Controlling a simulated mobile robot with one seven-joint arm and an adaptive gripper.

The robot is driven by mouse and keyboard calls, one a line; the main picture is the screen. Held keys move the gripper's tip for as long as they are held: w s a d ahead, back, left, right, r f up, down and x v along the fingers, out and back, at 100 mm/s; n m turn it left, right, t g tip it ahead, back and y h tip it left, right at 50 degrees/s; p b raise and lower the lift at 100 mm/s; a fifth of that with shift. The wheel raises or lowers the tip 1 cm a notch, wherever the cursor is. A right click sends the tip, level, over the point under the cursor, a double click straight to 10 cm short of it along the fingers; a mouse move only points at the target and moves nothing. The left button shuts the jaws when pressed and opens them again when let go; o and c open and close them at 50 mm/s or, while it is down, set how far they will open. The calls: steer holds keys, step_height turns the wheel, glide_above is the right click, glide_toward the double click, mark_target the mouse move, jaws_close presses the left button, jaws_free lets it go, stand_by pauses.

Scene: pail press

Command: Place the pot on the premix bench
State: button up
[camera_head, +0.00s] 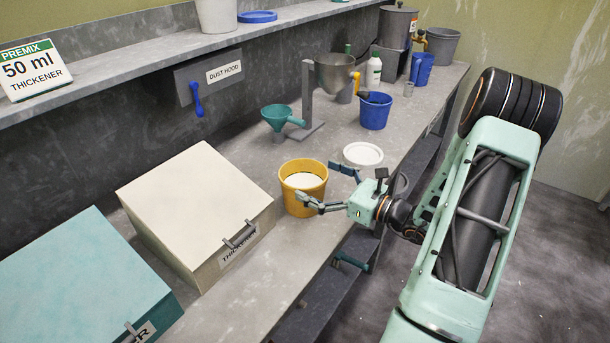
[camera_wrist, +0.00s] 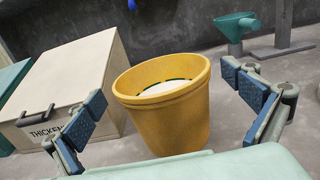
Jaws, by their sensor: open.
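A yellow pot (camera_head: 303,190) with pale contents stands upright on the grey premix bench (camera_head: 262,283), to the right of the thickener box. My gripper (camera_head: 332,186) is at the pot's right side in the head view, its two fingers spread wide. In the wrist view the yellow pot (camera_wrist: 168,112) fills the middle, between the two blue-padded fingertips of my gripper (camera_wrist: 166,108). Gaps show between the pot and both fingers in that view. The pot's lower front edge is partly hidden by the gripper body there.
A cream thickener box (camera_head: 195,208) and a teal box (camera_head: 80,285) stand left. A white lid (camera_head: 362,154) lies behind the gripper. A teal funnel (camera_head: 278,117), a metal hopper (camera_head: 335,72) and a blue pail (camera_head: 375,111) stand farther back. The bench's front strip is clear.

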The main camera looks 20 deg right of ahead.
steer(key=v, duration=0.8)
steer(key=shift+s, duration=0.1)
steer(key=shift+f, duration=0.1)
